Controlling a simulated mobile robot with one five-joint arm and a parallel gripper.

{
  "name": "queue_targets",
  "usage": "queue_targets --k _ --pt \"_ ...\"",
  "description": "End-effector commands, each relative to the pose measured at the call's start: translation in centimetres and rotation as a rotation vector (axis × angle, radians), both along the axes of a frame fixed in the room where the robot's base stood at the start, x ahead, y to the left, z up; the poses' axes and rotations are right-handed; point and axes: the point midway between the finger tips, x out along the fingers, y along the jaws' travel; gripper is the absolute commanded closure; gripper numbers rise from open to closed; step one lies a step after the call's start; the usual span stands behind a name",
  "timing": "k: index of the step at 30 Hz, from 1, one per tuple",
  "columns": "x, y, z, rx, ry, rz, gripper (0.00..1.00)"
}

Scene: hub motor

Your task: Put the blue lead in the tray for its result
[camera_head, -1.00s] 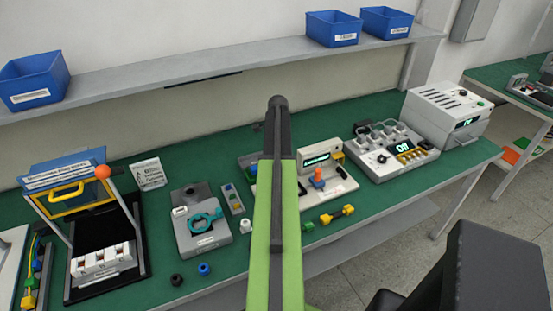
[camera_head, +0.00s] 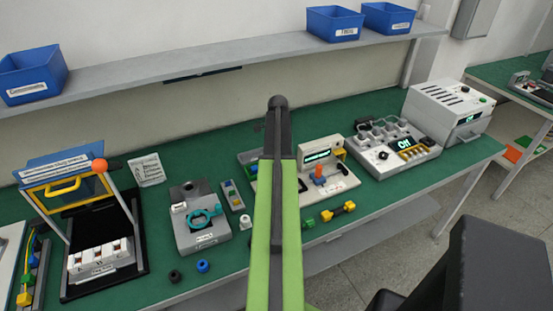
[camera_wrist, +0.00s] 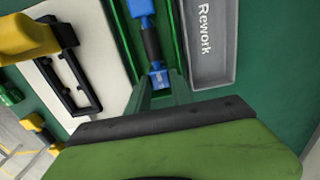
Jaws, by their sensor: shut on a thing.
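In the wrist view, the blue lead (camera_wrist: 150,42) has blue ends and a black middle. My gripper (camera_wrist: 160,82) is shut on its near blue end. The lead reaches away from the jaws over a green tray (camera_wrist: 174,35). I cannot tell whether it touches the tray floor. A grey tray marked "Rework" (camera_wrist: 206,45) lies just right of it.
A white tester (camera_head: 325,180) stands right of my arm, with a yellow-and-black lead (camera_head: 338,211) in front. A grey fixture (camera_head: 200,235) and a guarded black stand (camera_head: 130,215) are on the left. A meter (camera_head: 397,150) is on the right. Blue bins (camera_head: 335,24) sit on the shelf.

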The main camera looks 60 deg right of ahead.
Motion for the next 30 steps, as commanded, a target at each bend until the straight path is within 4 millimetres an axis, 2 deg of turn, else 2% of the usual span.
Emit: queue_targets --k 12,13,18,25,30 --pt "0.0 0.0 -0.4 0.0 0.0 -0.001 1.0" --pt "0.0 0.0 -0.4 0.0 0.0 -0.001 0.71" --pt "0.0 0.0 -0.4 0.0 0.0 -0.001 0.49" --pt "-0.1 0.0 0.1 0.0 0.0 -0.001 0.48" --pt "0.0 -0.1 2.2 -0.001 -0.001 -0.001 0.48"
